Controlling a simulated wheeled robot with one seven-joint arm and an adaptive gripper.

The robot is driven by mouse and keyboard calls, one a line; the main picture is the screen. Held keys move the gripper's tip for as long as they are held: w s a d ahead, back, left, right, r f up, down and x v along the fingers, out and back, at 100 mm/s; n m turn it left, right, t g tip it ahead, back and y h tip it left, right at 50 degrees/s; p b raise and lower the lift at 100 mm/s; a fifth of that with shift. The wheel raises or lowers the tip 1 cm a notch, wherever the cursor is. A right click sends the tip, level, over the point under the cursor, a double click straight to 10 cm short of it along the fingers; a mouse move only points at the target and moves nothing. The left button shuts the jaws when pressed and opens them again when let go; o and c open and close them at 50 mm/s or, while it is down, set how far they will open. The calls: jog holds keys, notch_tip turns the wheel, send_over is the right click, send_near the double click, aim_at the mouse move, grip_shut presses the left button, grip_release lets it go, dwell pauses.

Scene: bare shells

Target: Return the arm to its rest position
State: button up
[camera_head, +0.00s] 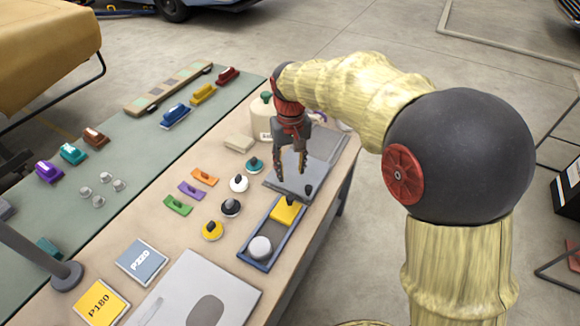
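My arm (360,88) reaches in from the right with its yellow, wrinkled sleeve and dark round joint, and bends down at its far end. My gripper (289,170) points down above the grey plate near the right edge of the workbench. Its two fingers are apart, and nothing shows between them. I cannot tell its exact height above the plate.
A blue tray (246,258) holds a yellow block (285,212) and a white round piece (260,247). Several coloured pieces lie left of it. A cream jar (262,118) stands behind my gripper. A lamp base (66,276) stands front left. Concrete floor lies beyond the bench.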

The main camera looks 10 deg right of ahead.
jog(key=s+d+r+t, duration=0.2)
jog(key=s+d+r, duration=0.1)
jog(key=s, duration=0.5)
jog(key=s+d+r+m+t, duration=0.1)
jog(key=s+d+r, duration=0.2)
jog(key=s, duration=0.6)
jog(key=s+d+r+t, duration=0.2)
jog(key=s+d+r, duration=0.1)
jog(key=s, duration=0.5)
jog(key=shift+s+r+t, duration=0.25)
jog(key=shift+s+t, duration=0.05)
jog(key=shift+s, duration=0.1)
